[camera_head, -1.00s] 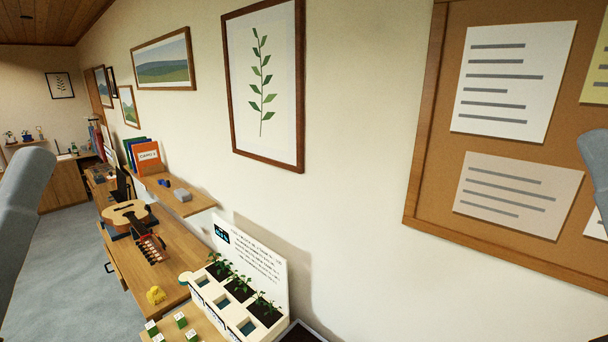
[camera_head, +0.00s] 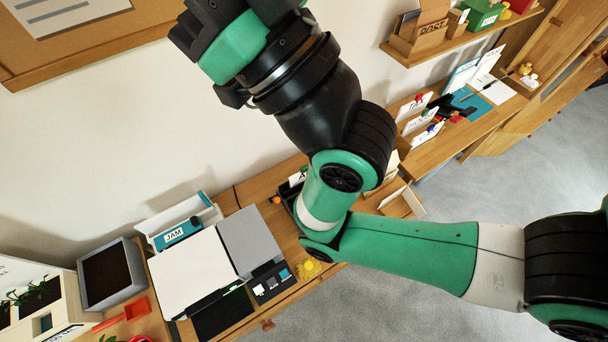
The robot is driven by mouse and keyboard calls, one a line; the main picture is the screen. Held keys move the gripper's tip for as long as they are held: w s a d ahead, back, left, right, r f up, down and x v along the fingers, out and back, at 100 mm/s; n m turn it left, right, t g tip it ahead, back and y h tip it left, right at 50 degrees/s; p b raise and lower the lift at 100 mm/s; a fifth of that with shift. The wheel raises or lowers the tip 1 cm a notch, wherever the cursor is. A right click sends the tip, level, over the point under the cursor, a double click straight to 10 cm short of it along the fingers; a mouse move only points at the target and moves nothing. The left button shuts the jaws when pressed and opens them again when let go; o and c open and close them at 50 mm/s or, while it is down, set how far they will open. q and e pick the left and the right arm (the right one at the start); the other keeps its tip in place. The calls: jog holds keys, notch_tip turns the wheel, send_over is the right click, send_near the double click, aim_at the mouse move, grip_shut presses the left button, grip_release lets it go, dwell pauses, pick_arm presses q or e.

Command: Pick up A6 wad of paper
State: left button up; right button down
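I cannot single out an A6 wad of paper for certain. A large white sheet-like panel (camera_head: 193,270) and a grey panel (camera_head: 250,238) lie side by side on the desk at lower left. Several white cards (camera_head: 417,122) stand upright on the desk further right. My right arm comes in from the right and bends upward across the middle, hiding part of the desk. My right gripper (camera_head: 195,38) is raised at the top, in front of the wall and apart from the desk things; its fingertips do not show clearly. My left gripper is not in view.
A white tray with a blue JAM box (camera_head: 182,231) and a grey dark-filled tray (camera_head: 110,274) stand near the wall. A yellow figure (camera_head: 308,269) sits by the desk edge. A wall shelf (camera_head: 462,40) holds a POST box (camera_head: 425,32). Grey floor at lower right is open.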

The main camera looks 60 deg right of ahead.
jog(key=c, duration=1.6)
grip_release()
jog(key=c, duration=0.7)
grip_release()
